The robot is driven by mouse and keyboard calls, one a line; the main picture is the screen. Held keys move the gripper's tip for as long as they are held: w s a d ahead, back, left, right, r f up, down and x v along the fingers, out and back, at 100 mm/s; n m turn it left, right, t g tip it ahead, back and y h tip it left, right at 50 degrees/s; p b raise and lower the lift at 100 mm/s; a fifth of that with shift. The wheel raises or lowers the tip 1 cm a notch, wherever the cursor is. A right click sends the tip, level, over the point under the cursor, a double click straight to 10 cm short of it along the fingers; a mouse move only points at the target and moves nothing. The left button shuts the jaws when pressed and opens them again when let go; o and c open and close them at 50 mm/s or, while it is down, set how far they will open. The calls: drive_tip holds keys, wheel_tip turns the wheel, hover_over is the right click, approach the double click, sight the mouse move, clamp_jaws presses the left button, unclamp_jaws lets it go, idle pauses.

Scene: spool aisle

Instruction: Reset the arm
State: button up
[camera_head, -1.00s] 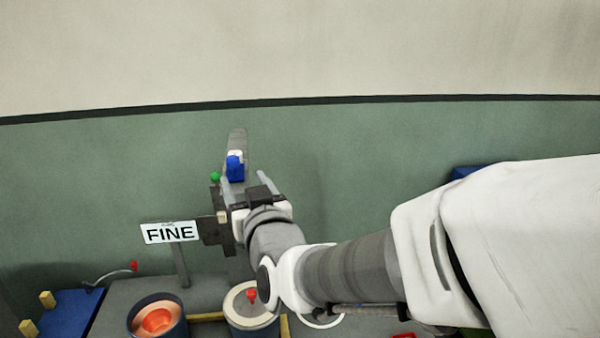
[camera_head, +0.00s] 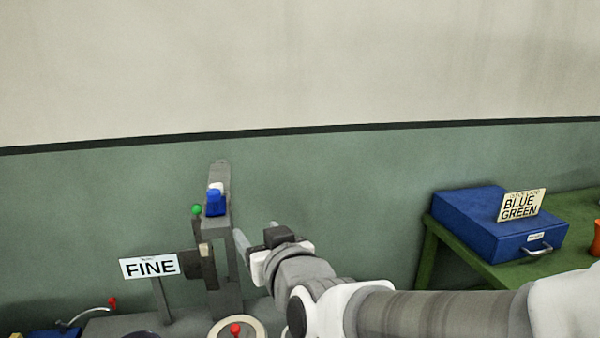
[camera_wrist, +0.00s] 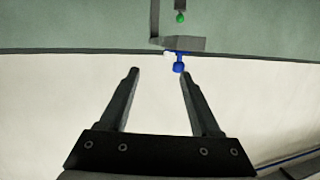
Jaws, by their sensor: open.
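My gripper (camera_head: 258,240) is open and empty in the head view, to the right of a grey post (camera_head: 226,268) and below its blue piece. In the wrist view my gripper (camera_wrist: 158,72) shows two dark fingers spread apart with nothing between them. The blue piece (camera_head: 215,205) sits near the top of the post, with a green ball (camera_head: 197,210) to its left. The blue piece (camera_wrist: 178,66) and the green ball (camera_wrist: 180,17) also show in the wrist view beyond the fingertips. My arm reaches in from the lower right.
A "FINE" sign (camera_head: 150,267) stands left of the post. A pale disc with a red knob (camera_head: 236,329) lies below. A blue case (camera_head: 490,222) with a "BLUE GREEN" card (camera_head: 521,205) rests on a green table (camera_head: 450,248) at right. The wall behind is bare.

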drive_tip(key=s+d+f+m+g+h, duration=0.2)
drive_tip(key=s+d+g+h, duration=0.1)
drive_tip(key=s+d, duration=0.5)
drive_tip(key=s+d+f+m+g+h+p, duration=0.1)
drive_tip(key=s+d+g, duration=0.4)
drive_tip(key=d, duration=0.8)
drive_tip(key=s+f+m+h, duration=0.1)
drive_tip(key=s+f+h, duration=0.1)
drive_tip(key=s, duration=0.1)
drive_tip(key=shift+s+d+f+m+h, duration=0.15)
drive_tip(key=shift+s+f+m+h, duration=0.15)
drive_tip(key=shift+s+h, duration=0.1)
